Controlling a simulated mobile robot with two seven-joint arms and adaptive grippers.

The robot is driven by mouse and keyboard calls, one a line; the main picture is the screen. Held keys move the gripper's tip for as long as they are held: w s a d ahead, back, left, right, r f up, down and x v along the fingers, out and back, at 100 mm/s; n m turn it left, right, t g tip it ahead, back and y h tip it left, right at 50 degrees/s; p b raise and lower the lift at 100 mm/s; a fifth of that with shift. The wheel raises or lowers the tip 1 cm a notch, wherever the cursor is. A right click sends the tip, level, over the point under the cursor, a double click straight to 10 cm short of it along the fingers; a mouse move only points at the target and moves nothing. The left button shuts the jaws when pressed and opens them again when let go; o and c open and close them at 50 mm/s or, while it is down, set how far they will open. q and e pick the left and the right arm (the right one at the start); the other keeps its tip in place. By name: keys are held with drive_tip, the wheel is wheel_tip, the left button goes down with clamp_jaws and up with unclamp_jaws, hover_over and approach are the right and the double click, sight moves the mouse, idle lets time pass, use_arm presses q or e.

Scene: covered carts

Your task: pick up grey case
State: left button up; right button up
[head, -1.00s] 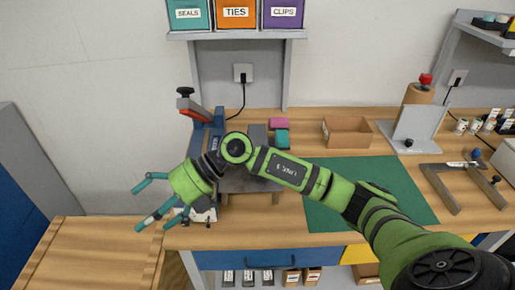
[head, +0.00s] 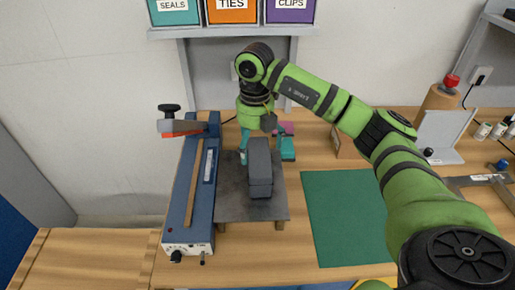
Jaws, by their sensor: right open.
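The grey case (head: 260,170) is a dark grey upright block on a low grey metal stand (head: 232,205) on the workbench. My right gripper (head: 261,148) points down at the far end of the case, with a teal finger showing at its left side. It is open. The other finger is hard to make out against the teal block behind, and I cannot tell whether the fingers touch the case. My left gripper is not in view.
A blue sealing machine (head: 185,205) with a raised lever stands close to the left of the stand. A teal block (head: 287,148) and a pink block (head: 286,128) lie behind right. A green mat (head: 345,215) gives free room to the right. Labelled bins (head: 232,12) sit on a shelf above.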

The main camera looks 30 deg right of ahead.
sight(255, 156)
drive_tip(key=shift+w+d+f, duration=0.1)
drive_tip(key=shift+w+d, duration=0.05)
drive_tip(key=shift+w, duration=0.2)
drive_tip(key=shift+f+p, duration=0.3)
drive_tip(key=f+p, duration=0.1)
drive_tip(key=s+f+p, duration=0.1)
drive_tip(key=a+f+p, duration=0.1)
drive_tip(key=shift+s+a+f, duration=0.1)
drive_tip(key=shift+s+f, duration=0.1)
drive_tip(key=shift+s, duration=0.1)
drive_tip(key=shift+w+f, duration=0.25)
drive_tip(key=shift+f, duration=1.05)
drive_tip(key=c, duration=1.3)
drive_tip(key=shift+c, duration=1)
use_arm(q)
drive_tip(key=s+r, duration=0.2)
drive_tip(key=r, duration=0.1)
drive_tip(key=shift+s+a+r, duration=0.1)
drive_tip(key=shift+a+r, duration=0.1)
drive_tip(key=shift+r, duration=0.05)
